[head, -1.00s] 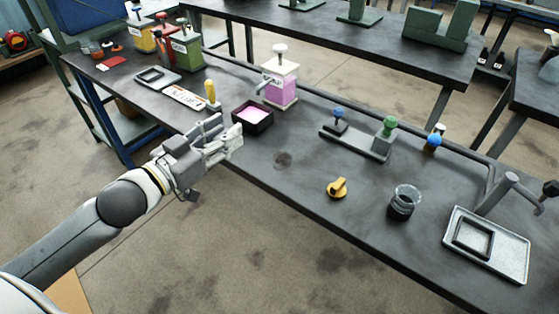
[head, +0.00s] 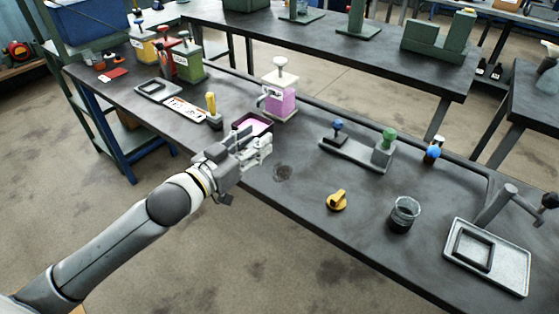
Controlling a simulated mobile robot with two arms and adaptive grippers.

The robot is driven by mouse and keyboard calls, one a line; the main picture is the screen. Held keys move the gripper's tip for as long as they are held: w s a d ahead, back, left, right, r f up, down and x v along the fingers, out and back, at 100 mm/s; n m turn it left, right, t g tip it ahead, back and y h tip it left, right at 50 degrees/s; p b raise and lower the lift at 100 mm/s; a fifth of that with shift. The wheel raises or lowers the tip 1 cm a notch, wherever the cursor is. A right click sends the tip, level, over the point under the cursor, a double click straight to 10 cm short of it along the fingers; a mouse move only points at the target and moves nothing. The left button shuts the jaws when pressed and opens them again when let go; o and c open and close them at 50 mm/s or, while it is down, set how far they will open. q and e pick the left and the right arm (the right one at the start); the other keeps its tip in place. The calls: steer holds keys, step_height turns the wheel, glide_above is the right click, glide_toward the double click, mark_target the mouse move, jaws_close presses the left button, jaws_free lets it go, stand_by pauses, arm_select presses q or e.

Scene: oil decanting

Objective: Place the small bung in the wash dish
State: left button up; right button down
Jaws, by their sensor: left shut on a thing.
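My left gripper (head: 262,149) is shut at the near side of a dark square dish with pink liquid (head: 240,122), which looks like the wash dish. The fingers overlap the dish's near edge in the head view and hide part of it. What the fingers hold is hidden behind them; I take it to be the small bung, but cannot see it clearly. Whether the fingers are above the dish or in front of it is hard to tell. My right gripper is not in view.
A pink container (head: 281,103) stands behind the dish. A stand (head: 350,150) with blue and green knobs is to the right, with a yellow knob (head: 337,200), a glass jar (head: 403,214) and a grey tray (head: 513,270) nearer. The table around the dark round mark (head: 283,173) is clear.

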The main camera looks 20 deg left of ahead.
arm_select(q)
glide_above(280, 172)
steer(key=f, duration=0.6)
steer(key=shift+s+a, duration=0.15)
steer(key=shift+a, duration=0.1)
steer(key=f, duration=0.3)
steer(key=shift+w+d, duration=0.2)
steer(key=shift+w, duration=0.05)
steer(key=shift+f, duration=0.2)
steer(key=shift+f, duration=0.2)
steer(key=o, duration=1)
